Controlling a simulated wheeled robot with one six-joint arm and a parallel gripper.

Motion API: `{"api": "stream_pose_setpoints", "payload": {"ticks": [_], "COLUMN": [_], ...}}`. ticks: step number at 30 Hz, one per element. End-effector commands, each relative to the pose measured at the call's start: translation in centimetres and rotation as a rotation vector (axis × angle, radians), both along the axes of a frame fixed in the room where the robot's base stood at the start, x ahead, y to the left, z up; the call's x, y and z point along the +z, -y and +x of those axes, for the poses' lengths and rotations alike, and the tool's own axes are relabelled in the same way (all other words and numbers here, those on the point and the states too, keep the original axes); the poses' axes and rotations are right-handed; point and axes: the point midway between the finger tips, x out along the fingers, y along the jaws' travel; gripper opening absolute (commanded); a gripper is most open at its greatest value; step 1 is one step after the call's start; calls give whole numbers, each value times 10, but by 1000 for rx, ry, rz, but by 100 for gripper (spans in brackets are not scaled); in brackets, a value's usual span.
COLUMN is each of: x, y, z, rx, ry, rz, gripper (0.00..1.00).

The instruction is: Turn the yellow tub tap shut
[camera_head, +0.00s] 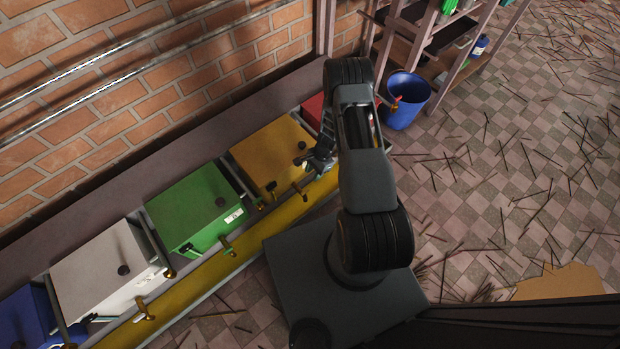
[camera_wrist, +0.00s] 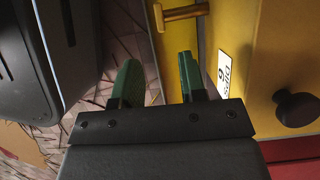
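The yellow tub (camera_head: 265,150) sits in the row along the brick wall, between the green and red tubs. A brass tap (camera_head: 299,190) shows at its front edge in the head view. In the wrist view a brass tap handle (camera_wrist: 183,13) lies at the top beside the yellow tub wall (camera_wrist: 233,25); I cannot tell whether the tap is open or shut. My gripper (camera_head: 318,160) is by the tub's front right corner. In the wrist view my gripper (camera_wrist: 160,62) has its green fingers apart with nothing between them, short of the brass handle.
Green (camera_head: 192,205), white (camera_head: 100,270) and blue (camera_head: 22,318) tubs continue to the left; a red tub (camera_head: 313,108) is to the right. A black knob (camera_wrist: 297,108) protrudes near my fingers. A blue bucket (camera_head: 408,98) stands by the shelf. Sticks litter the floor.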

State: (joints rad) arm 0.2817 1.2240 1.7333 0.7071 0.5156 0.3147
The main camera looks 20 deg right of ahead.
Motion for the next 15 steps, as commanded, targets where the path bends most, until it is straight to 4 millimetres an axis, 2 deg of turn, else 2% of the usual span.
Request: {"api": "stream_pose_setpoints", "payload": {"ticks": [1,6,15], "x": [9,22,27], "y": [3,8,11], "z": [1,2,3], "rx": [-1,0,-1], "ry": [1,0,-1], "rz": [-1,0,0], "gripper": [38,38,38]}}
